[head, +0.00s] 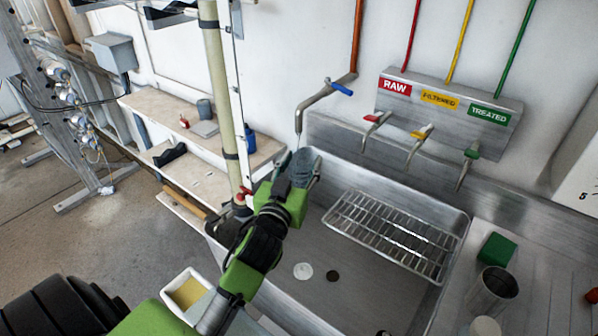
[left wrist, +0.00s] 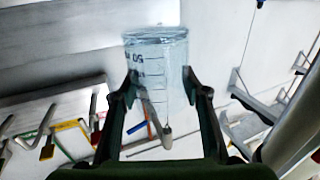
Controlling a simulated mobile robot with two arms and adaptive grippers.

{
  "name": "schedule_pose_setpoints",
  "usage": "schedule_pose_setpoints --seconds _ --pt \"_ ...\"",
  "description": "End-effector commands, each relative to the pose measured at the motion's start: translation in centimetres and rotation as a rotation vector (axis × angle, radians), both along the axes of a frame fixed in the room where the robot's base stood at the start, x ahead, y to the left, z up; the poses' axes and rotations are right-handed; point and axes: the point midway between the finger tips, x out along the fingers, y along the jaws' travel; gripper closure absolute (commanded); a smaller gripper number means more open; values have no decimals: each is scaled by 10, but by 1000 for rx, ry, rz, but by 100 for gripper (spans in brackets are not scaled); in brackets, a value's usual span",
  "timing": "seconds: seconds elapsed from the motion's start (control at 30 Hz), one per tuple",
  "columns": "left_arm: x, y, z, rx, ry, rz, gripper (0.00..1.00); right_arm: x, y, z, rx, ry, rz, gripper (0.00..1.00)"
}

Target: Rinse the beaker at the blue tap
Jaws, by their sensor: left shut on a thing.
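My left gripper (head: 300,162) is shut on a clear beaker (head: 302,172) above the back left corner of the steel sink (head: 375,303). In the left wrist view the beaker (left wrist: 157,75) shows graduation marks between my two fingers (left wrist: 160,92). The blue tap (head: 340,88) is on the wall, with its grey spout (head: 298,122) hanging just above the beaker. A thin line shows below the spout; I cannot tell if it is running water. The beaker's contents are not clear. My right gripper is not in view.
Red, yellow and green taps (head: 421,133) stick out right of the blue one, under a labelled panel (head: 450,95). A wire rack (head: 390,233) spans the sink's right part. A green sponge (head: 496,248) and a metal cup (head: 492,291) stand on the right counter. A pale pipe (head: 217,95) rises at left.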

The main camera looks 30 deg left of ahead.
Motion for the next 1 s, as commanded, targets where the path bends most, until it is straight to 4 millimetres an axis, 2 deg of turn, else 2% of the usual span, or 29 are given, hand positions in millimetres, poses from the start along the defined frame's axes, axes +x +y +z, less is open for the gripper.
schedule_pose_setpoints --seconds 0.43,1.0 --pt "-5 4 0 -1 0 -1 80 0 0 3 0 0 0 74" --pt "-47 -6 0 -1 1 0 80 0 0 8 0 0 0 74"
